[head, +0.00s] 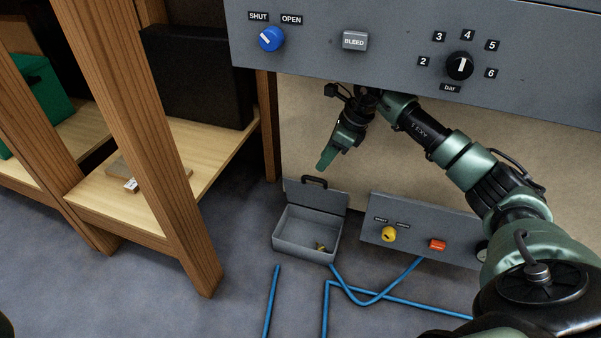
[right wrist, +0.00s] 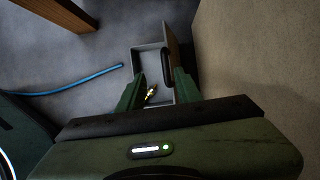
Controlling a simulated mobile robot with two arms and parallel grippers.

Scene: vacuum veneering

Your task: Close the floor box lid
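The grey floor box (head: 291,247) stands on the floor with its lid (head: 330,196) raised at the back edge. A black handle (head: 314,181) sits on the lid's upper edge. A small brass-coloured part (head: 320,247) lies inside the box. My left gripper is not visible.
A grey control panel (head: 350,75) with knobs overhangs the right arm. A low grey unit (head: 410,236) with yellow and red controls is right of the box. Blue hoses (head: 370,302) lie in front. A wooden shelf (head: 215,165) stands at the left.

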